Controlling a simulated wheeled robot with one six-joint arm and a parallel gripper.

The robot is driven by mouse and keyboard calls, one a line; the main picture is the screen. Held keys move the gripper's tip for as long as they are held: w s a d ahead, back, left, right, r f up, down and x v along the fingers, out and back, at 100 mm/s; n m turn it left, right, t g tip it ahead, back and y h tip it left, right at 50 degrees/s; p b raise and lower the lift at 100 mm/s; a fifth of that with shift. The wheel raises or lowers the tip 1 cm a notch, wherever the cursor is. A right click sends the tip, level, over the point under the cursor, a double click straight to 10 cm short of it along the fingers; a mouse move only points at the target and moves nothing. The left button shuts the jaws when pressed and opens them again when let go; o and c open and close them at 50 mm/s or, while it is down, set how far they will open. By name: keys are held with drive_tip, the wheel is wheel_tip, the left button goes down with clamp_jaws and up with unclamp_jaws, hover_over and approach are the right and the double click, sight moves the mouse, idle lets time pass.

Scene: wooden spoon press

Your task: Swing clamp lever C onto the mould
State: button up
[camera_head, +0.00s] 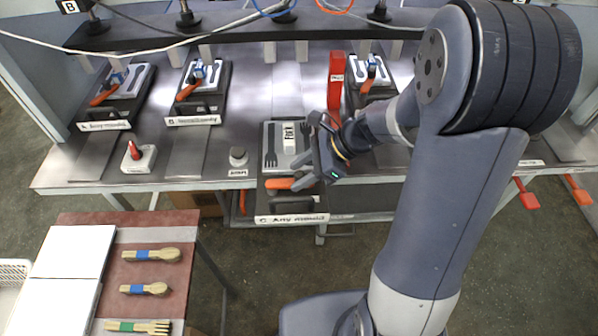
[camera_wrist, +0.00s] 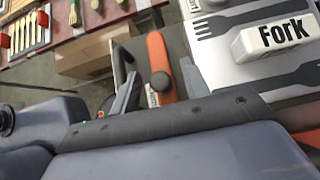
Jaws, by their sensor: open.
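Clamp lever C (camera_head: 281,184) is an orange handle lying across the near end of station C, in front of the mould rather than over it. The grey mould (camera_head: 271,143) has dark fork shapes and a white block labelled "Fork" (camera_wrist: 272,38) on it. My gripper (camera_head: 297,174) is low over the right end of the lever. In the wrist view the orange lever (camera_wrist: 160,66) shows between my two open grey fingers. I cannot tell whether either finger touches it. My gripper hides part of the station's right side.
Stations A (camera_head: 118,88) and B (camera_head: 199,85) stand to the left with orange levers. A red upright bar (camera_head: 336,85) stands behind my gripper. A pedestal with a red knob (camera_head: 138,155) and a grey button (camera_head: 238,157) are at the table's front. A side table (camera_head: 190,222) holds wooden cutlery.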

drive_tip(key=shift+a+f, duration=0.2)
drive_tip(key=shift+f, duration=0.05)
drive_tip(key=shift+c, duration=0.4)
clamp_jaws()
